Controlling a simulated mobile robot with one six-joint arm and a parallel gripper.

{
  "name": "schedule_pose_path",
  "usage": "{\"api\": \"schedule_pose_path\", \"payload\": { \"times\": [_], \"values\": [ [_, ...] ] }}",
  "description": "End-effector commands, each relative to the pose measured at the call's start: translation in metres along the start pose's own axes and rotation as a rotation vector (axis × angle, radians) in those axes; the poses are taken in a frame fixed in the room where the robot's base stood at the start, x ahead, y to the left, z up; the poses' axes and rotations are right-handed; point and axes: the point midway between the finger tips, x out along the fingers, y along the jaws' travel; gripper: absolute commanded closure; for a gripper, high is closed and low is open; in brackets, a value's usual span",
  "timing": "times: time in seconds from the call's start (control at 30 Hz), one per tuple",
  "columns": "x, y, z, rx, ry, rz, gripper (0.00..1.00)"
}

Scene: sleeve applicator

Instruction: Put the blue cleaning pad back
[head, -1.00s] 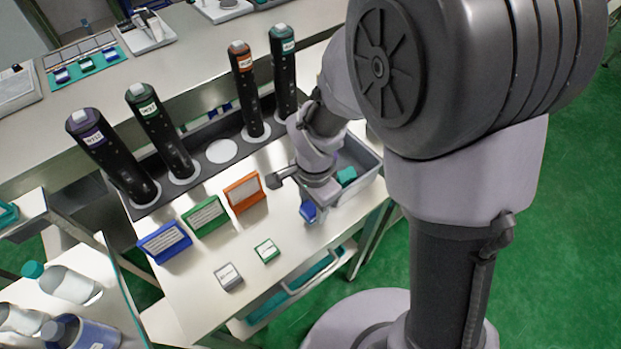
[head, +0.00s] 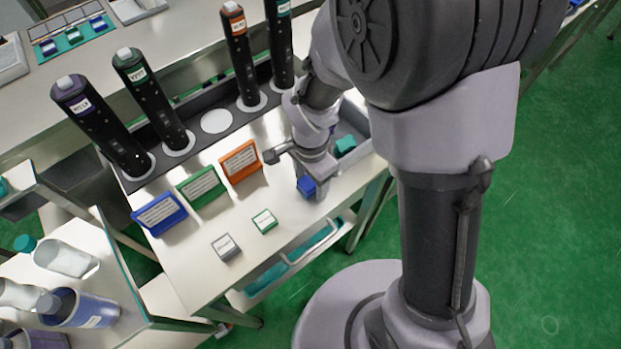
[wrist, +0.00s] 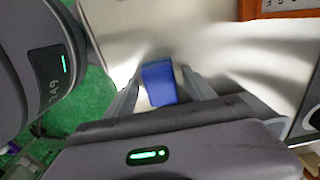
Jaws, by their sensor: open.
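The blue cleaning pad (head: 306,187) is a small blue block near the front right of the white table. In the wrist view the blue pad (wrist: 159,83) shows between my two fingers, with a narrow gap visible beside it. My gripper (head: 313,185) points down at the pad, its fingers open on either side. I cannot tell whether the pad's underside rests fully on the table. A grey tray (head: 378,143) stands just behind and right of my gripper, with a teal pad (head: 345,145) in it.
Blue (head: 161,213), green (head: 201,185) and orange (head: 240,161) label stands are left of my gripper. Grey (head: 226,247) and green (head: 264,220) small blocks lie nearer the front. Tall black applicators (head: 240,55) stand in a rack behind. The table's front edge is close.

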Motion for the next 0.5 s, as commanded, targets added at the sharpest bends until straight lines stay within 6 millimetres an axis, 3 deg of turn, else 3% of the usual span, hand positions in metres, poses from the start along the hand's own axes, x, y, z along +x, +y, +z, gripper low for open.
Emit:
{"api": "schedule_pose_path", "payload": {
  "times": [0.13,0.3,0.5],
  "values": [
    [-0.027,-0.001,0.000,0.000,0.001,-0.003,0.37],
    [-0.080,-0.001,0.000,0.000,0.001,-0.004,0.37],
    [-0.117,0.000,0.000,0.001,0.000,-0.001,0.37]
  ]
}}
